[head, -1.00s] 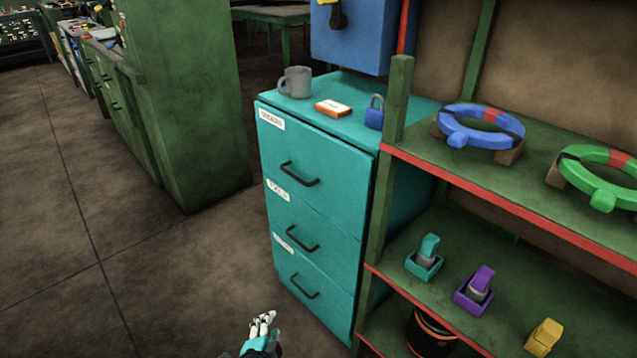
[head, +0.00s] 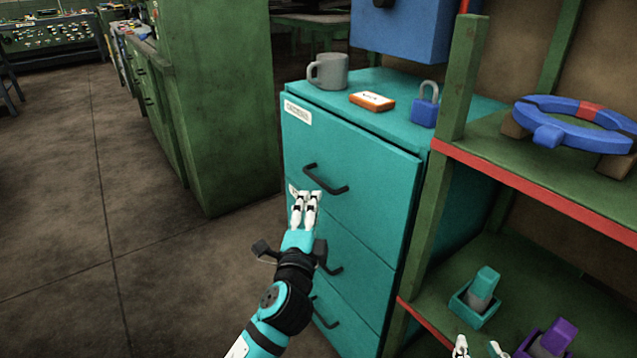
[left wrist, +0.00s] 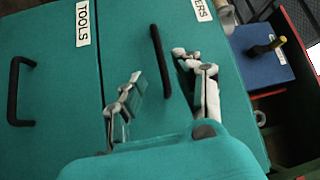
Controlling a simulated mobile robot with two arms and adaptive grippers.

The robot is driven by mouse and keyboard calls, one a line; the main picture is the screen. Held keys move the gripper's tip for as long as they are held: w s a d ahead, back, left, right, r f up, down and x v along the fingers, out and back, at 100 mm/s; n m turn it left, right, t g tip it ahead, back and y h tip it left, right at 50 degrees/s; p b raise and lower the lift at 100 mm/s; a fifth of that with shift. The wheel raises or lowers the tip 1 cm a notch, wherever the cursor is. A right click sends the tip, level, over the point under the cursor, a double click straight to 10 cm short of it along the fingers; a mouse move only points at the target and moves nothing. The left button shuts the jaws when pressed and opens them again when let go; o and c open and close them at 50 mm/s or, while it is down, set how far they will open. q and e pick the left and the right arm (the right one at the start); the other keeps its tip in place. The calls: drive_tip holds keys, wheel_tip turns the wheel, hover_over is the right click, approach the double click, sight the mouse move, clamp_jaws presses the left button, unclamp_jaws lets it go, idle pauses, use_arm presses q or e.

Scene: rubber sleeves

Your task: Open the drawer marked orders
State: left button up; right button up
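The orders drawer (head: 375,170) is the top drawer of a teal cabinet and looks shut. Its label (head: 298,113) is blurred in the head view; the left wrist view shows a label ending in "ERS" (left wrist: 201,9). Its black bar handle (head: 330,183) also shows in the left wrist view (left wrist: 160,60). My left gripper (head: 306,197) is open in front of the drawer, fingertips just below the handle in the head view. In the left wrist view its fingers lie on either side of the handle, not closed on it. My right gripper (head: 478,346) is partly in view at the bottom edge, fingers apart.
The drawer below is labelled "TOOLS" (left wrist: 83,24). A grey mug (head: 328,72), an orange-and-white box (head: 372,101) and a blue padlock (head: 424,107) stand on the cabinet. A green shelf post (head: 455,90) rises close on the right. The floor at left is clear.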

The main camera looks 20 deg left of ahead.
sight(318, 179)
use_arm(q)
drive_tip(key=shift+w+a+r+b, duration=0.2)
drive_tip(key=shift+w, duration=1.25)
drive_tip(key=shift+w+a+r+b, duration=0.15)
drive_tip(key=shift+w+a+b, duration=0.05)
drive_tip(key=shift+w, duration=1.25)
drive_tip(key=shift+w+a+r+b, duration=0.2)
drive_tip(key=shift+w, duration=1.25)
use_arm(e)
drive_tip(key=shift+w+a+r+t+y, duration=0.1)
drive_tip(key=shift+a+r+t+y, duration=0.1)
drive_tip(key=shift+r+t, duration=0.6)
drive_tip(key=shift+w+a+r+t+y, duration=0.2)
drive_tip(key=shift+r+t, duration=0.2)
drive_tip(key=shift+r, duration=0.7)
drive_tip(key=shift+w+a+r+t+y, duration=0.1)
drive_tip(key=shift+a+r+t+y, duration=0.1)
drive_tip(key=shift+r+t, duration=0.6)
drive_tip(key=shift+r, duration=0.15)
use_arm(q)
clamp_jaws()
